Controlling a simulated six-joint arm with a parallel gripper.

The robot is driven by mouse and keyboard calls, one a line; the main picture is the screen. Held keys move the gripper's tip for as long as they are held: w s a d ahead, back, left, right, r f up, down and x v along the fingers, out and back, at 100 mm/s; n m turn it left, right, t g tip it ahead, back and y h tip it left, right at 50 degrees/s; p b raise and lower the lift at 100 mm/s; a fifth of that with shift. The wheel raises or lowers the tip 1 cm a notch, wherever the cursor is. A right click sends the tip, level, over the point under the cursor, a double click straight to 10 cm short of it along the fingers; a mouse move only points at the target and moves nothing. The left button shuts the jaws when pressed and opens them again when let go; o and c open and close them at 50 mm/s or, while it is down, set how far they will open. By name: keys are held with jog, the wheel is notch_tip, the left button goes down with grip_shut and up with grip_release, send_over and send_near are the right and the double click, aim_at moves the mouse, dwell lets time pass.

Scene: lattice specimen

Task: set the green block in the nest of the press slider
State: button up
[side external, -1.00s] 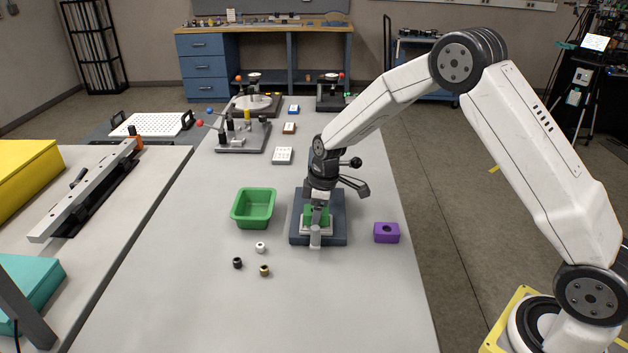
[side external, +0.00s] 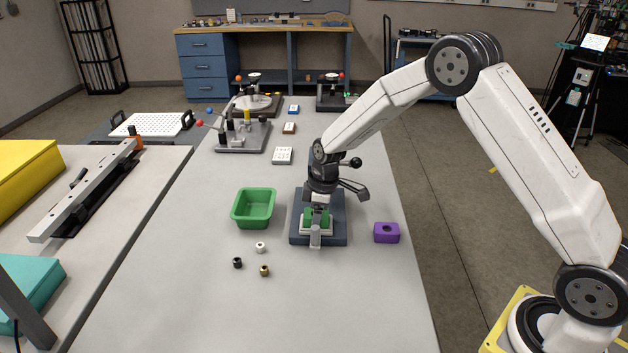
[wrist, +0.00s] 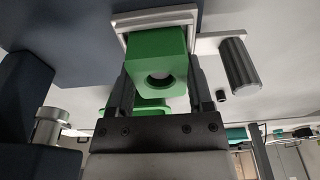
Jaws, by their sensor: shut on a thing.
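The green block (wrist: 158,50), with a round hole in its face, is between the fingers of my gripper (wrist: 160,75) in the wrist view. My gripper (side external: 318,205) is shut on it over the press. The block's far end is at the light frame of the nest (wrist: 128,20), and its sides seem to lie inside the frame. I cannot tell whether it is fully seated. In the side view the green block (side external: 308,217) shows low down on the press slider (side external: 315,238), partly hidden by the gripper. The press's dark base (side external: 338,238) lies under it.
A green bin (side external: 253,208) stands left of the press, and a purple block (side external: 386,233) with a hole is to its right. White (side external: 260,247), black (side external: 237,263) and brass (side external: 264,271) small parts lie in front left. The table's front is clear.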

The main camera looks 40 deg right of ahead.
aim_at(324, 214)
jog(key=shift+f, duration=0.15)
jog(key=o, duration=1.2)
jog(key=shift+c, duration=0.2)
jog(key=shift+s+f, duration=0.1)
jog(key=shift+s+a, duration=0.1)
jog(key=shift+d+r, duration=0.15)
jog(key=shift+r, duration=0.65)
jog(key=shift+d+r, duration=0.1)
jog(key=shift+r, duration=0.65)
jog(key=shift+s+d+r, duration=0.1)
jog(key=shift+r, duration=1)
notch_tip(324, 214, up, 8)
jog(key=shift+s+d+f, duration=0.15)
jog(key=shift+s+d, duration=0.25)
